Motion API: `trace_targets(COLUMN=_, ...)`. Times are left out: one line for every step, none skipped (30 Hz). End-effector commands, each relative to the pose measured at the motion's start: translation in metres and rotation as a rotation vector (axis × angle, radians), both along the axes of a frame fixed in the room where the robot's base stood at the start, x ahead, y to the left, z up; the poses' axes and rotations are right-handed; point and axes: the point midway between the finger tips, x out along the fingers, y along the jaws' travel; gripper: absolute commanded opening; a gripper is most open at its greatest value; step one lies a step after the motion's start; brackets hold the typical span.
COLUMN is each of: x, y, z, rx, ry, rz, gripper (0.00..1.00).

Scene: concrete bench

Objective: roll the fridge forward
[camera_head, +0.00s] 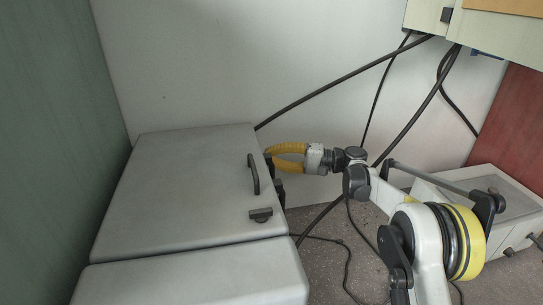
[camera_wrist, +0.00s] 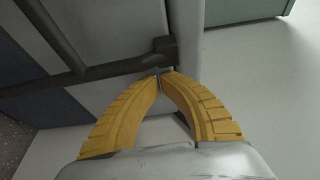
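The fridge appears to be the large pale grey box (camera_head: 175,190) at left in the head view, with a dark handle (camera_head: 253,174) and a dark latch (camera_head: 261,214) near its right edge. My gripper (camera_head: 268,153) is at the box's right side, close to its far right corner. In the wrist view my yellow fingers (camera_wrist: 160,74) come together at the tips, just below the end of a dark bar (camera_wrist: 120,69) that runs along a pale grey surface (camera_wrist: 115,30). I cannot tell whether the tips pinch part of the bar.
A second pale grey box section (camera_head: 190,276) lies nearest the camera. Dark cables (camera_head: 345,76) hang from a cabinet (camera_head: 490,32) at upper right and trail onto the speckled floor (camera_head: 340,235). A low grey unit (camera_head: 440,197) stands at right. A green wall (camera_head: 62,120) borders the left.

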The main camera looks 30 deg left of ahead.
Motion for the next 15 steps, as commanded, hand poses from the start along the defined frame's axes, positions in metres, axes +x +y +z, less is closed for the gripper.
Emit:
trace_targets(x=-0.0023, y=-0.0018, z=-0.0008, rx=0.0, ry=0.0, rz=0.0, gripper=0.0)
trace_targets(x=-0.0031, y=-0.0027, z=-0.0006, rx=0.0, ry=0.0, rz=0.0, gripper=0.0)
trace_targets(x=-0.004, y=-0.0035, z=-0.0003, rx=0.0, ry=0.0, rz=0.0, gripper=0.0)
trace_targets(x=-0.0045, y=-0.0039, z=-0.0001, rx=0.0, ry=0.0, rz=0.0, gripper=0.0)
trace_targets(x=-0.0048, y=-0.0042, z=0.0, rx=0.0, ry=0.0, rz=0.0, gripper=0.0)
trace_targets(x=-0.005, y=-0.0044, z=0.0002, rx=0.0, ry=0.0, rz=0.0, gripper=0.0)
trace_targets(x=-0.0049, y=-0.0044, z=0.0003, rx=0.0, ry=0.0, rz=0.0, gripper=0.0)
trace_targets(x=-0.0049, y=-0.0044, z=0.0003, rx=0.0, ry=0.0, rz=0.0, gripper=0.0)
trace_targets(x=-0.005, y=-0.0044, z=0.0003, rx=0.0, ry=0.0, rz=0.0, gripper=0.0)
trace_targets(x=-0.0049, y=-0.0043, z=0.0003, rx=0.0, ry=0.0, rz=0.0, gripper=0.0)
trace_targets(x=-0.0049, y=-0.0043, z=0.0003, rx=0.0, ry=0.0, rz=0.0, gripper=0.0)
trace_targets(x=-0.0049, y=-0.0043, z=0.0003, rx=0.0, ry=0.0, rz=0.0, gripper=0.0)
trace_targets(x=-0.0049, y=-0.0043, z=0.0003, rx=0.0, ry=0.0, rz=0.0, gripper=0.0)
trace_targets(x=-0.0049, y=-0.0044, z=0.0003, rx=0.0, ry=0.0, rz=0.0, gripper=0.0)
trace_targets(x=-0.0053, y=-0.0048, z=0.0003, rx=0.0, ry=0.0, rz=0.0, gripper=0.0)
